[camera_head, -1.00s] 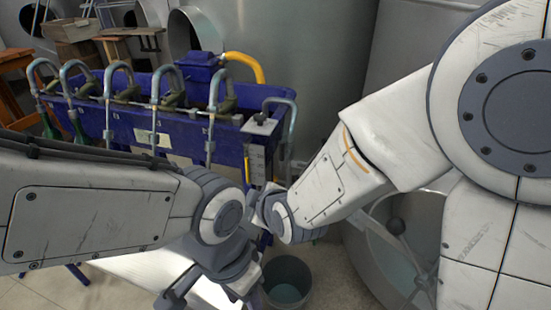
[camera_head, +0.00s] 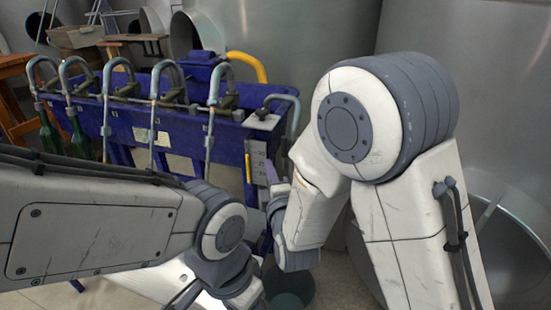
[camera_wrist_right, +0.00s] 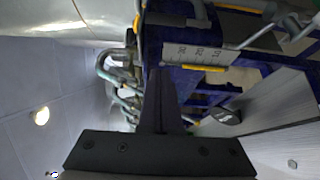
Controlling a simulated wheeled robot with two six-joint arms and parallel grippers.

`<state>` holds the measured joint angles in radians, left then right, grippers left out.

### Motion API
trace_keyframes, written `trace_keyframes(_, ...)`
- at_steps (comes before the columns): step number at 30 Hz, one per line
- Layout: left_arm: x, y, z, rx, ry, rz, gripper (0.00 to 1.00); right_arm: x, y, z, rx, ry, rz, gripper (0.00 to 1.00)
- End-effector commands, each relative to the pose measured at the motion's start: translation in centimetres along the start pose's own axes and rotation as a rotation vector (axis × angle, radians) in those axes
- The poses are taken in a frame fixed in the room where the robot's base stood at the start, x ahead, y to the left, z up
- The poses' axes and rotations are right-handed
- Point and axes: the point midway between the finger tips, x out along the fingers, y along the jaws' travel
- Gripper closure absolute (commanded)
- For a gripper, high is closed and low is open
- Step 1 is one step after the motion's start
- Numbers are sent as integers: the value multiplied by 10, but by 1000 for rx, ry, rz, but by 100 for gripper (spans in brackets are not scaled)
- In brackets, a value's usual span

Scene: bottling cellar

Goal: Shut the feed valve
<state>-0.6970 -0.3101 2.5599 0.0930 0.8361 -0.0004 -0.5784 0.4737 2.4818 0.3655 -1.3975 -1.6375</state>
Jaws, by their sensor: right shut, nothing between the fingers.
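The blue bottle filler (camera_head: 185,125) has a black knob (camera_head: 263,113) on a light plate at its right end, beside a curved grey pipe (camera_head: 283,100). I cannot tell for sure whether this knob is the feed valve, or its setting. My right gripper (camera_head: 272,174) is below and slightly right of the knob, in front of the numbered scale plate (camera_head: 258,163), apart from the knob. In the right wrist view its fingers (camera_wrist_right: 160,85) are together and empty, close to the scale plate (camera_wrist_right: 190,54). My left arm ends low in the head view; its fingers are out of view.
Several curved filling spouts (camera_head: 165,75) line the filler, with green bottles (camera_head: 80,140) at left. A yellow hose (camera_head: 248,64) is behind. A grey bucket (camera_head: 290,285) stands below my wrists. Large steel tanks (camera_head: 300,50) close off the back and right.

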Motion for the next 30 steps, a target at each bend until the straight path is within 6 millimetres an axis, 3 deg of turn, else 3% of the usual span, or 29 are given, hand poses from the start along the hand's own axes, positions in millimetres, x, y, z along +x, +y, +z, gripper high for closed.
trace_keyframes(15,-13,1,-1,0,0,0,50,97,1,3,-1,-2,-1,100)
trace_keyframes(21,-15,1,-1,0,0,0,50,84,1,31,-1,-3,-1,100)
trace_keyframes(30,-16,1,-1,0,0,0,50,80,0,39,0,0,-1,100)
